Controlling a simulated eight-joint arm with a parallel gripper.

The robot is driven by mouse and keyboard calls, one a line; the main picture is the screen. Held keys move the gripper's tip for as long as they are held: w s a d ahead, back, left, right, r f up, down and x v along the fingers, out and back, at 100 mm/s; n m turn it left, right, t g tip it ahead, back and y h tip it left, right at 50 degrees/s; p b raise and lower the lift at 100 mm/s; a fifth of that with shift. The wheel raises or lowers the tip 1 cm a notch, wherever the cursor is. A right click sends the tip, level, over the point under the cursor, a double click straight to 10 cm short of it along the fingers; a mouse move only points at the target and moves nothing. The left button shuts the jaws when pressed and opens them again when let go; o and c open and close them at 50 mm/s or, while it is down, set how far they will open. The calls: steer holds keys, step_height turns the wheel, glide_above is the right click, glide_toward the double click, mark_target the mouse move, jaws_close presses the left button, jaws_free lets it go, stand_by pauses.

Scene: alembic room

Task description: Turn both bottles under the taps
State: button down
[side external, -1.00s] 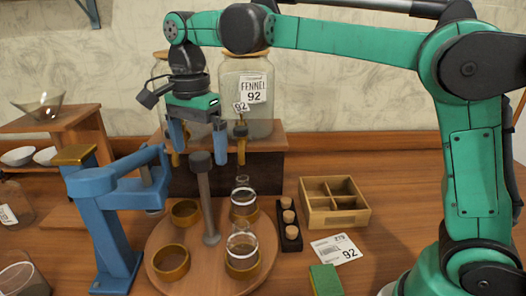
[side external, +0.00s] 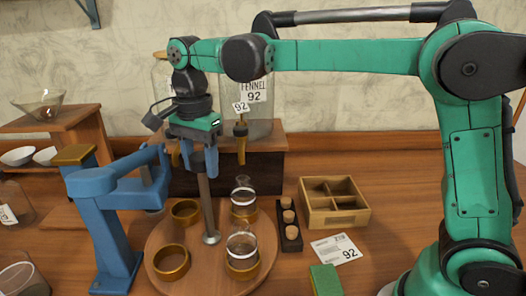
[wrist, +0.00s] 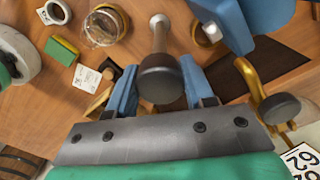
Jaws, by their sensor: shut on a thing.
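A round wooden turntable (side external: 208,277) has a grey central post (side external: 205,207) with a dark knob (wrist: 160,78). My gripper (side external: 198,162) is shut on the knob from above, one blue finger on each side; the fingers hide the knob in the side view. Two clear glass bottles, the rear one (side external: 243,190) and the front one (side external: 242,245), stand upright in brass rings on the turntable's right side. A brass tap (side external: 240,147) hangs from the fennel jar behind. The left tap (side external: 175,155) is mostly hidden by my gripper. Neither bottle is under a tap.
Two empty brass rings, rear (side external: 185,211) and front (side external: 171,262), are on the turntable's left. A blue press-like stand (side external: 107,215) is close on the left. A cork rack (side external: 289,228), divided wooden box (side external: 335,205), label card (side external: 336,248) and sponge (side external: 325,280) lie right.

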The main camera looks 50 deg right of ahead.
steer(key=n, duration=0.4)
steer(key=shift+n, duration=1)
steer(key=shift+n, duration=1.2)
steer(key=n, duration=0.3)
steer(key=shift+n, duration=0.3)
